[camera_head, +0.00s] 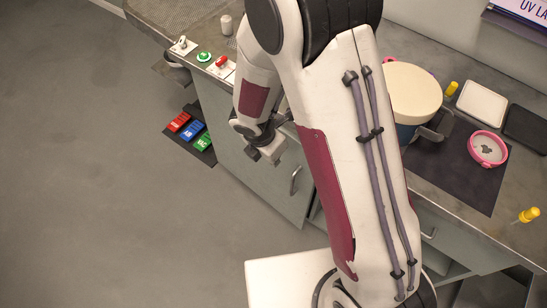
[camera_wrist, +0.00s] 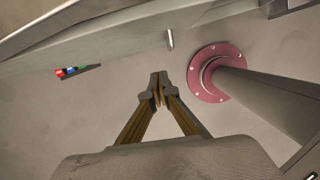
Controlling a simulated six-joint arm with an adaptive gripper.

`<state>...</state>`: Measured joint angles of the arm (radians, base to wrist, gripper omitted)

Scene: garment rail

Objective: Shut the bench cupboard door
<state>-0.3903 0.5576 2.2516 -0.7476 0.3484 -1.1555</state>
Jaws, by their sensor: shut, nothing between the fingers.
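The bench cupboard door (camera_head: 270,190) is a grey-green panel under the bench top, with an upright bar handle (camera_head: 295,180) near its right edge. A dark gap shows beside that edge, partly behind my arm; I cannot tell how far the door stands out. My gripper (camera_head: 262,152) is in front of the door's upper part, left of the handle, pointing down. In the wrist view the fingertips (camera_wrist: 157,88) are together and empty. The handle (camera_wrist: 169,38) shows beyond them, apart from the tips, on the grey panel. My arm hides part of the bench front.
The bench top holds a large round pot (camera_head: 412,95), a pink-rimmed dish (camera_head: 487,149) on a dark mat, and a red button (camera_head: 221,63). Red, blue and green blocks (camera_head: 192,130) lie on a dark mat on the floor. The floor at left is clear.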

